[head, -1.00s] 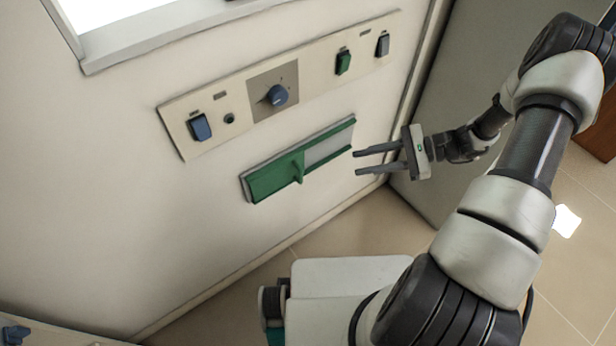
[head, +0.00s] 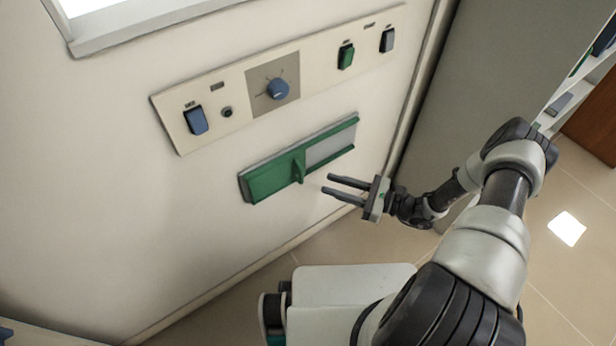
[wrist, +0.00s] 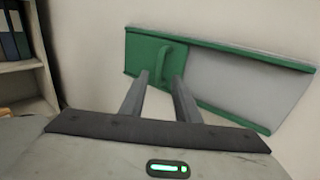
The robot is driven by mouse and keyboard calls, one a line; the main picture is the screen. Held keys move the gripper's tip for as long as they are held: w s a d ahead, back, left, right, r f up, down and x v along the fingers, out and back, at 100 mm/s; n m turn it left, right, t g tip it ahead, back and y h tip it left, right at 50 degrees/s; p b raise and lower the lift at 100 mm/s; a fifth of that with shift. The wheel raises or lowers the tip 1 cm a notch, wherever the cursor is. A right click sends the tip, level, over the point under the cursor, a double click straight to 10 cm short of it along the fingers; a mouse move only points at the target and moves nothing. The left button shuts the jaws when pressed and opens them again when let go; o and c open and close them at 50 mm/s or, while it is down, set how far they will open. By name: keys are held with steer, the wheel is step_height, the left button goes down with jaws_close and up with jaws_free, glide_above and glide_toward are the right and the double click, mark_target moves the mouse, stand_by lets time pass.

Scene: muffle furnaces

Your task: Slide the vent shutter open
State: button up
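The vent shutter (head: 273,181) is a green plate with an upright tab handle (head: 299,166), set in a green-edged frame low on the cream front panel. In the head view it covers the left part of the frame, and a light grey section (head: 331,147) shows at the right. My gripper (head: 327,184) is open and empty, a little to the right of and below the handle, apart from it. In the wrist view, the handle (wrist: 165,54) stands just beyond and between my two open fingertips (wrist: 160,76), and the shutter (wrist: 145,52) is behind it.
Above the vent, a control strip carries a blue knob (head: 278,89), blue switch (head: 195,120), green switch (head: 346,56) and grey switch (head: 387,39). A grey cabinet side (head: 470,70) stands to the right. A shelf with binders (wrist: 14,40) shows at the wrist view's left.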

steer(key=x, duration=0.8)
steer(key=shift+a, duration=0.2)
steer(key=shift+w, duration=0.1)
jaws_close()
